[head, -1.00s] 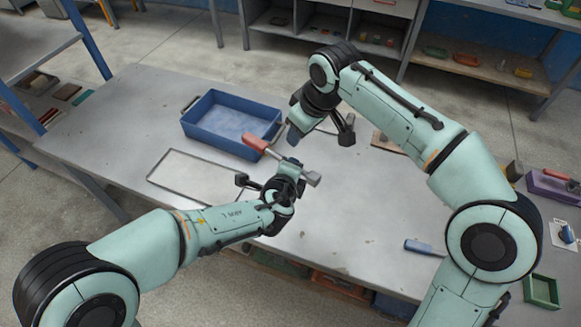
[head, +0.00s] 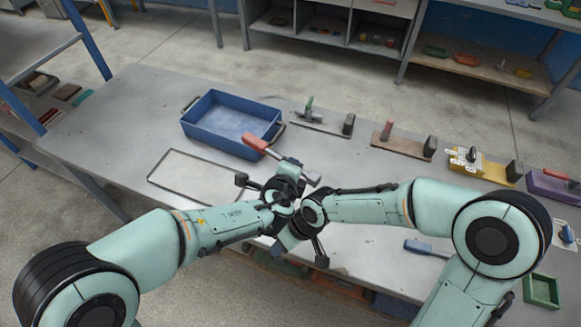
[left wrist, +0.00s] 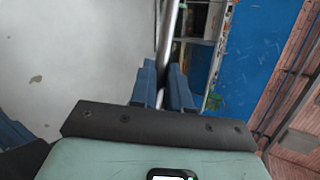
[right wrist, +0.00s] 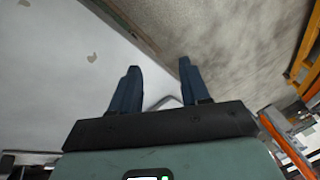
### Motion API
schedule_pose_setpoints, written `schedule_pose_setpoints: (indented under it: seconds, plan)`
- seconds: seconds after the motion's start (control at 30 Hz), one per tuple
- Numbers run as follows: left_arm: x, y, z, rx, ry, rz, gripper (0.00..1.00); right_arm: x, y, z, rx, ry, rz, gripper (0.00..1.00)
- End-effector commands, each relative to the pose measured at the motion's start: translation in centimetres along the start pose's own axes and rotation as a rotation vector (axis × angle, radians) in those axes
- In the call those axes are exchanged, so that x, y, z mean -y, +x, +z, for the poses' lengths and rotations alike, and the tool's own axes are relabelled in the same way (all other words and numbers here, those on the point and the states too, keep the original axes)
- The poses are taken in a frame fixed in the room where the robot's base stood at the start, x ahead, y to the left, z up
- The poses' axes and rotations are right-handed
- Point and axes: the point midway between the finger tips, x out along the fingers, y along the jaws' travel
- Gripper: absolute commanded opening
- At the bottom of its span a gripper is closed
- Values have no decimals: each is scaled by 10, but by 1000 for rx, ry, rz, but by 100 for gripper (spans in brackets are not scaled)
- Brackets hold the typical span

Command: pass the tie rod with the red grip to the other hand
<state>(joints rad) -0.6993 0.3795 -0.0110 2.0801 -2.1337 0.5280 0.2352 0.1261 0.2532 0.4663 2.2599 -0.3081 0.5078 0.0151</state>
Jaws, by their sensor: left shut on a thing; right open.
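The tie rod has a red grip (head: 254,142) and a grey block-like end (head: 313,178). My left gripper (left wrist: 163,78) is shut on its bare metal rod (left wrist: 169,40), seen between the blue fingers in the left wrist view. In the head view the rod is above the table, its red grip pointing up and left, near the blue bin's front corner. My right gripper (right wrist: 157,68) is open and empty, close beside the left wrist at the table's front edge. Its fingers are hidden in the head view, and the rod is not between them in the right wrist view.
A blue bin (head: 207,137) stands at the back left, with a thin-rimmed flat tray (head: 163,186) before it. Several boards with handled pieces, one yellow (head: 490,172), line the back right. A blue-handled tool (head: 418,246) lies front right. The table middle right is clear.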

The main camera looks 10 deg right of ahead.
Motion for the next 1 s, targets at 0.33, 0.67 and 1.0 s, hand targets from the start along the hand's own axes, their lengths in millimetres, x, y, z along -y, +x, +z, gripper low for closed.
schedule_pose_setpoints:
  seconds: [0.33,0.67,1.0]
  plan:
    - [1,0,0,1,0,-2,0,40,80,18,-45,438,-228,46]
    - [1,0,0,1,0,-2,0,-30,160,100,29,696,-104,46]
    - [1,0,0,1,0,-2,0,-67,211,204,111,858,13,46]
